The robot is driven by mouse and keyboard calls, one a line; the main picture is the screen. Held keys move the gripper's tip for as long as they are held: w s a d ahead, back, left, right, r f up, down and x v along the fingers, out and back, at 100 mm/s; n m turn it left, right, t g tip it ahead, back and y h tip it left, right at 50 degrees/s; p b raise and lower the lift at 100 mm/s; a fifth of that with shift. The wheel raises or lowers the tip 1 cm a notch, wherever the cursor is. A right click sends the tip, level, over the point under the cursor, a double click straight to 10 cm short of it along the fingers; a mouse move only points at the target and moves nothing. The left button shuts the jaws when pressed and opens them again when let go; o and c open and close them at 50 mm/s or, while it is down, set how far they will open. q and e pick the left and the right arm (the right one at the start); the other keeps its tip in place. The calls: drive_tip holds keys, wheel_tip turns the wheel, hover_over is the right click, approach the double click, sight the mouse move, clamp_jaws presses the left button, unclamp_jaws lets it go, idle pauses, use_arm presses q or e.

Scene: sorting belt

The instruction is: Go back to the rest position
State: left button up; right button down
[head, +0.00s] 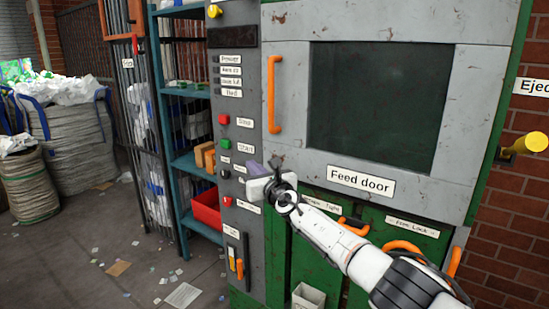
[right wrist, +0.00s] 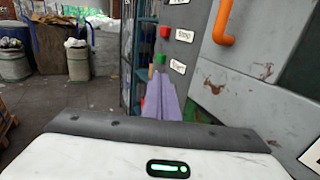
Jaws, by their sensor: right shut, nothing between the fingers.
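My right gripper (head: 253,166) is in front of the machine's grey button panel, just left of the feed door. My white right arm reaches to it from the lower right. Its purple fingers also show in the right wrist view (right wrist: 163,95), closed together with nothing between them. They point toward the panel, near the green start button (head: 223,145), with the red stop button (head: 223,119) above it. Whether the fingertips touch the panel I cannot tell. My left gripper is not in view.
The machine's grey feed door (head: 484,80) has an orange handle (head: 274,95) close to my right gripper. A blue shelf (head: 190,160) with a red bin (head: 207,209) stands left. Big sacks (head: 68,135) stand farther left. The floor between holds scattered paper scraps.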

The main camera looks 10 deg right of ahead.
drive_tip(key=s+a+f+m+g, duration=0.2)
drive_tip(key=s+f+m, duration=0.75)
drive_tip(key=f, duration=0.55)
drive_tip(key=s+a+f+m+g, duration=0.1)
drive_tip(key=s+a+f+m, duration=0.1)
drive_tip(key=s+f+m, duration=0.85)
drive_tip(key=s+d+f+m+g+h, duration=0.15)
drive_tip(key=s+f+m, duration=0.25)
drive_tip(key=s+f, duration=0.55)
drive_tip(key=s+d+f+m+g, duration=0.25)
drive_tip(key=s+f+m, duration=0.3)
drive_tip(key=s, duration=0.65)
drive_tip(key=s+d+m+g, duration=0.1)
drive_tip(key=s+d+m, duration=0.1)
drive_tip(key=s, duration=0.6)
drive_tip(key=s+d+m+g, duration=0.1)
drive_tip(key=s+m, duration=0.4)
drive_tip(key=s, duration=0.3)
drive_tip(key=shift+d+f, duration=0.2)
drive_tip(key=shift+d, duration=0.15)
drive_tip(key=shift+w+y, duration=0.1)
drive_tip(key=shift+y, duration=0.15)
